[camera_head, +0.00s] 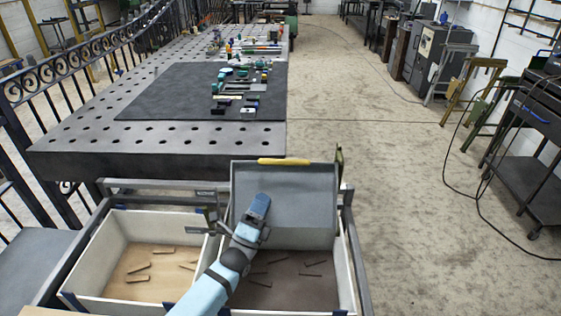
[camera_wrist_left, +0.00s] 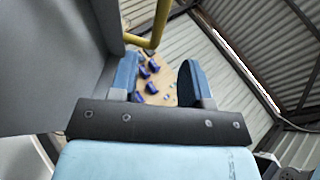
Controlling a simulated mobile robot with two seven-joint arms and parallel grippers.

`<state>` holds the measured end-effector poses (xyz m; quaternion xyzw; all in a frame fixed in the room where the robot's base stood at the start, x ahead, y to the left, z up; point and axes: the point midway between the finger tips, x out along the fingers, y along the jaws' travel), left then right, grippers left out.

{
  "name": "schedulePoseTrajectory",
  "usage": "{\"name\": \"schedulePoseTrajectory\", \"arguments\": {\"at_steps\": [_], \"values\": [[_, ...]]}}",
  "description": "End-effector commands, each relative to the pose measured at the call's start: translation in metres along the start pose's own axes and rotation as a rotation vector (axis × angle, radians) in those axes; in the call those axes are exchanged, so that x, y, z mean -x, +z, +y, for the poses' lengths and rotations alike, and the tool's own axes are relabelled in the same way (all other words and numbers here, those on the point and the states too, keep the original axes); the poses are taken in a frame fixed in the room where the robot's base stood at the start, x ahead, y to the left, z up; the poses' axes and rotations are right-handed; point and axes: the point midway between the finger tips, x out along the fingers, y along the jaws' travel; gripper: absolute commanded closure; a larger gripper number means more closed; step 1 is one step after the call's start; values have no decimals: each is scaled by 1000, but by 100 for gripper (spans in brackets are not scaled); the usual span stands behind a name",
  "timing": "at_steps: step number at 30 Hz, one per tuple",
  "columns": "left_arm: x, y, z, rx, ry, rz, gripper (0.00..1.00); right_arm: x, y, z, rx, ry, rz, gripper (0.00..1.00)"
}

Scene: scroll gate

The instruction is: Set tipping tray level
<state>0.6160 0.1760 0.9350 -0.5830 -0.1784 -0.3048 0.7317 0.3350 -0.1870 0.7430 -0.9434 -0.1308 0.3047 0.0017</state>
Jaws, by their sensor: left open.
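The grey tipping tray (camera_head: 285,195) stands steeply tilted over the right-hand bin in the head view, with a yellow handle (camera_head: 284,161) along its top edge. My left gripper (camera_head: 259,203) is in front of the tray's face, below the handle. In the left wrist view the tray's grey panel (camera_wrist_left: 50,65) fills the left side, and the yellow handle (camera_wrist_left: 158,28) shows beyond my fingertips. My left gripper (camera_wrist_left: 157,78) is open, its blue fingers apart, with the handle not between them. Whether a finger touches the tray cannot be told. My right gripper is out of view.
A left bin (camera_head: 88,252) and a right bin (camera_head: 349,275) hold several small brown pieces. A grey metal frame (camera_head: 357,245) surrounds them. A perforated table (camera_head: 70,152) with a dark mat and small parts stands behind. Open floor (camera_head: 430,235) lies to the right.

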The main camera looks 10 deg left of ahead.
Motion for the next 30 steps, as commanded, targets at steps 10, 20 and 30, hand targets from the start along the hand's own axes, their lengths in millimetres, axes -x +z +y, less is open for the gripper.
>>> {"name": "schedulePoseTrajectory", "arguments": {"at_steps": [10,20,30], "values": [[-76,1,-1,1,-1,0,56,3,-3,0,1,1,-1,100],[-111,0,0,2,1,0,56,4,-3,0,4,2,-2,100],[-113,0,0,3,1,0,63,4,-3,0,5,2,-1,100]]}}
